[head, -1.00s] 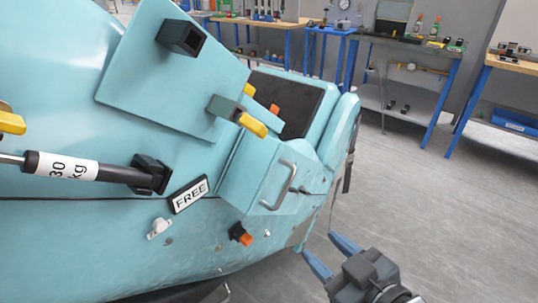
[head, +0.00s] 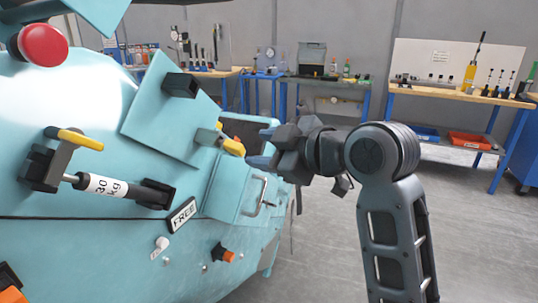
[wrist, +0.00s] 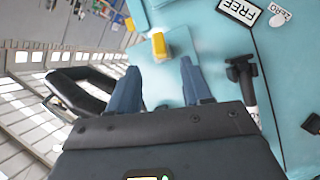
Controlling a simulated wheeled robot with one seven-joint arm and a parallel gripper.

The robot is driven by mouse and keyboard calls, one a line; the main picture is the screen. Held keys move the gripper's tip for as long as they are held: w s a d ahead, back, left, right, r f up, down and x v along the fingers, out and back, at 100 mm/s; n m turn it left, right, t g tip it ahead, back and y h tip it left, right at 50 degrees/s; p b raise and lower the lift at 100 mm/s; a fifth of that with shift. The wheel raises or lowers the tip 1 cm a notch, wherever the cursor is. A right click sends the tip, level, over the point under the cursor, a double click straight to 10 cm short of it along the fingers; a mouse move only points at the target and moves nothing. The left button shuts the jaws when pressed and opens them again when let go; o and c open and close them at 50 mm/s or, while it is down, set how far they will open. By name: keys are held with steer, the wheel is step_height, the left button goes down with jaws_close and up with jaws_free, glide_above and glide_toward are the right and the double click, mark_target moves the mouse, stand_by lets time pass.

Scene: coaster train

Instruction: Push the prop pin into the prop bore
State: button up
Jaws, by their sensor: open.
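A yellow-tipped pin (head: 232,144) sits in a grey-green block (head: 207,137) at the lower right of a tilted teal panel (head: 160,115). I take it for the prop pin, though no label shows. My gripper (head: 264,154) is just right of the yellow tip, pointing left. In the wrist view the gripper (wrist: 161,84) is open and empty, its blue fingers spread. The yellow tip (wrist: 158,46) lies ahead, between the finger lines and apart from them. The bore itself is not clearly visible; how deep the pin sits cannot be told.
A teal car body (head: 110,245) fills the left, with a handle (head: 262,195), FREE plate (head: 182,215), 30 kg cylinder (head: 100,185), another yellow lever (head: 80,138) and a red button (head: 43,45). Benches (head: 455,94) stand behind. Floor at right is clear.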

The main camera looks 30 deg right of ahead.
mark_target(242, 149)
steer(key=shift+x, duration=3.85)
steer(key=shift+c, duration=0.3)
jaws_close()
